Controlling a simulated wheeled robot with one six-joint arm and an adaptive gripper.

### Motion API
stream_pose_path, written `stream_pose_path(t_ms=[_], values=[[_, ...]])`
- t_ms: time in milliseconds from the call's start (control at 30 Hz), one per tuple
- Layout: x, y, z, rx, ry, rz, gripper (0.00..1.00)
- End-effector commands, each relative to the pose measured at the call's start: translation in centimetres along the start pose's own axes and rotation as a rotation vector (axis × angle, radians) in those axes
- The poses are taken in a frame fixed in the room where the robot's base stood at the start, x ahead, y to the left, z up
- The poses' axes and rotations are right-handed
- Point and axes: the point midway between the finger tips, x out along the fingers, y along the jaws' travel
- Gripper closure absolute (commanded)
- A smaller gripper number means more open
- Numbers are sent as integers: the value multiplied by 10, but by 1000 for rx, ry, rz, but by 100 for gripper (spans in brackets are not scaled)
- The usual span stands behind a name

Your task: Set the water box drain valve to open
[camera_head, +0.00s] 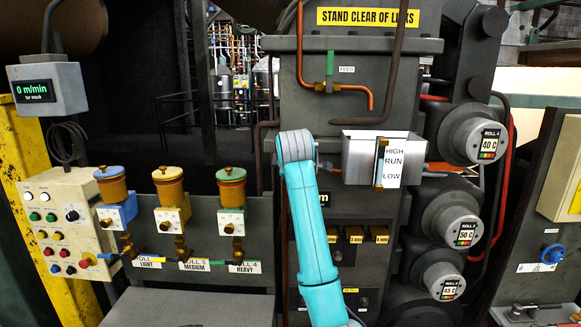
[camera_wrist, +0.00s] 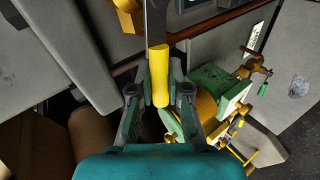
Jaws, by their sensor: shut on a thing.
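The water box looks to be the grey metal box (camera_head: 358,150) on the machine front in the head view, with a level gauge marked HIGH, RUN and LOW. In the wrist view a yellow grip (camera_wrist: 160,62) on a flat grey bar lies between my fingers. My gripper (camera_wrist: 161,88) is shut on this yellow grip. I cannot tell for sure that it is the drain valve's handle, nor read its position. In the head view my turquoise arm reaches up to the left of the water box, and my gripper and the grip are hidden.
Three lubricator cups, one of them green-topped (camera_head: 231,175), stand left of my arm. Roll ends, one marked ROLL 4 (camera_head: 478,138), project at right. A copper pipe (camera_head: 369,98) hangs above the water box. The wrist view shows a green and yellow fitting (camera_wrist: 220,88) close at right.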

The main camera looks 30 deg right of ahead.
Motion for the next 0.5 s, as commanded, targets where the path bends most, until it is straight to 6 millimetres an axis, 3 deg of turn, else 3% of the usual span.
stream_pose_path(t_ms=[500], values=[[8,-11,0,-153,-101,-6,100]])
